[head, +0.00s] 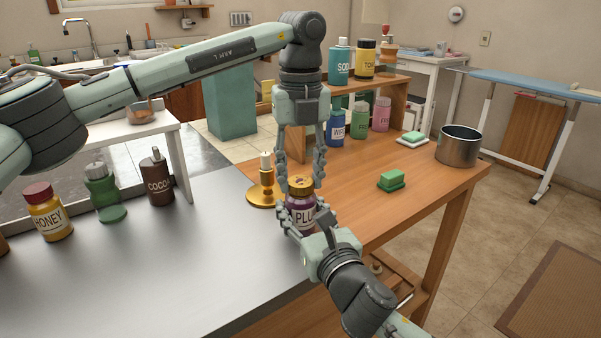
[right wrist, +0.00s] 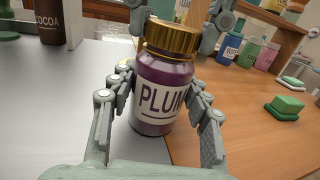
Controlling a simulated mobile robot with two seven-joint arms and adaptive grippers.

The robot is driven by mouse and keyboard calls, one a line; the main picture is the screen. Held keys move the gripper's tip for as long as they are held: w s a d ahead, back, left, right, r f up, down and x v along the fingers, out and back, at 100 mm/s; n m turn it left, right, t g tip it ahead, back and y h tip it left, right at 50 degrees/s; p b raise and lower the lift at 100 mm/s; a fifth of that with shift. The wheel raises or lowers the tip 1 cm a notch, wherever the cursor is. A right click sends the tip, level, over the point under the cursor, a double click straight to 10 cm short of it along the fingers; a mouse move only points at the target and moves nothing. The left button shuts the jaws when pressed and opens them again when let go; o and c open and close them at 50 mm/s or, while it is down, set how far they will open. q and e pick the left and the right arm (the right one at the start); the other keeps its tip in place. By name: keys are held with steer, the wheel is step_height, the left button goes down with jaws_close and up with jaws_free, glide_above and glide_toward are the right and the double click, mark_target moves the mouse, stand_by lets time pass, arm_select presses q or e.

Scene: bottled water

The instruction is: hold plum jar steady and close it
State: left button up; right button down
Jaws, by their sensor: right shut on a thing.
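The plum jar (right wrist: 163,93) is purple with a white PLUM label and stands upright near the seam of the grey and wooden surfaces. A gold lid (right wrist: 171,38) sits on its mouth; I cannot tell how tight. It also shows in the head view (head: 300,187). My right gripper (head: 303,218) is shut on the jar's body, one finger on each side, from the front. My left gripper (head: 299,183) points down from above, its open fingers on either side of the lid. Whether they touch the lid is unclear.
A gold candle holder (head: 262,190) stands close left of the jar. A honey jar (head: 47,212), a green bottle (head: 103,190) and a cocoa bottle (head: 157,178) are farther left. A green sponge (head: 391,181) and a metal pot (head: 458,147) are on the right. A wooden shelf with bottles stands behind.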

arm_select(q)
steer(key=c, duration=0.4)
steer(key=m, duration=1.9)
steer(key=o, duration=1.3)
steer(key=shift+o, duration=0.2)
steer(key=shift+r, duration=0.1)
step_height(320, 180, up, 12)
